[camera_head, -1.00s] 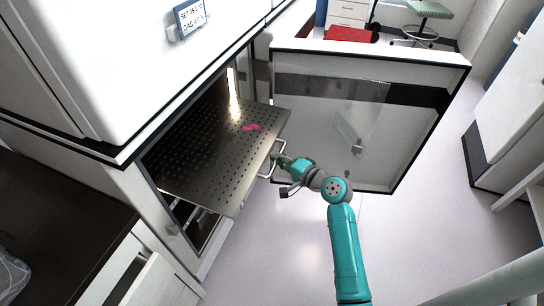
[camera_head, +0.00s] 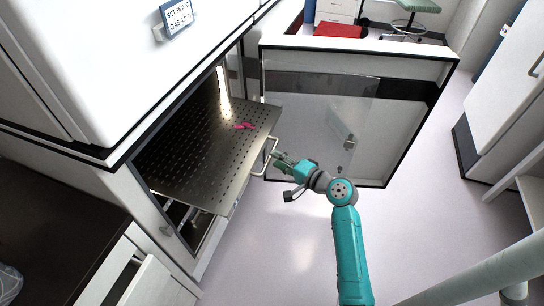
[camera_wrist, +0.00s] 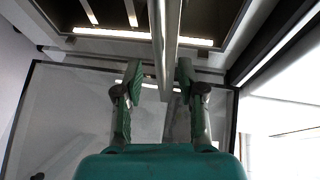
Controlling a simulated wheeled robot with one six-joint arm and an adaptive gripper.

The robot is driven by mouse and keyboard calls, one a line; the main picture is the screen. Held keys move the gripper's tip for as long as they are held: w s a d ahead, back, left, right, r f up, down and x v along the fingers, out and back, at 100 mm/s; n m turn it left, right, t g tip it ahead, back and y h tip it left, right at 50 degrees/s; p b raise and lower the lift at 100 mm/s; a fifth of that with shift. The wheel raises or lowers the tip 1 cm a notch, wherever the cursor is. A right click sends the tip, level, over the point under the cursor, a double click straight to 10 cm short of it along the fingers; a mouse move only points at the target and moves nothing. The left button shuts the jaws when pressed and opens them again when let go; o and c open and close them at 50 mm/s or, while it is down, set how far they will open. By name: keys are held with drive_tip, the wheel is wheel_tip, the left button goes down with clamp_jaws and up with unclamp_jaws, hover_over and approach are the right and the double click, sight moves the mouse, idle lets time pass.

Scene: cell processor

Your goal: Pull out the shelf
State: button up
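The shelf (camera_head: 195,165) is a perforated metal plate that sticks well out of the open cabinet. A bent metal handle (camera_head: 264,157) is on its front edge, and in the wrist view the handle bar (camera_wrist: 163,40) runs upright in front of my fingers. My gripper (camera_head: 279,159) is just right of the handle in the head view. In the wrist view my gripper (camera_wrist: 159,78) has its two fingers spread, with the bar showing in the gap between them. Neither finger appears to press on the bar.
The cabinet door (camera_head: 355,125) stands wide open behind my arm, with a glass pane. A small pink object (camera_head: 243,126) lies on the shelf. A display (camera_head: 177,17) is on the cabinet above. The floor (camera_head: 300,240) in front is clear.

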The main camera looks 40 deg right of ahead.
drive_tip(key=v, duration=0.8)
idle(0.4)
drive_tip(key=s+a+f+n+g+h, duration=0.1)
drive_tip(key=s+a+f+n+h, duration=0.1)
drive_tip(key=s+a+f, duration=0.5)
drive_tip(key=s+a+f+n+g+h, duration=0.1)
drive_tip(key=s+a+f+h, duration=0.2)
drive_tip(key=s+a, duration=0.35)
drive_tip(key=s+a+r+n, duration=0.1)
drive_tip(key=s+r+n, duration=0.2)
drive_tip(key=s, duration=0.4)
drive_tip(key=s+a+r+n+y, duration=0.1)
drive_tip(key=s+a+r+n, duration=0.1)
drive_tip(key=s+r+n, duration=0.2)
drive_tip(key=s+a+r+n+t, duration=0.1)
drive_tip(key=s+r+n, duration=0.3)
drive_tip(key=s, duration=0.5)
drive_tip(key=shift+s+a+r+n, duration=0.25)
drive_tip(key=shift+s+a+n, duration=0.05)
drive_tip(key=shift+s, duration=0.1)
drive_tip(key=shift+d, duration=0.1)
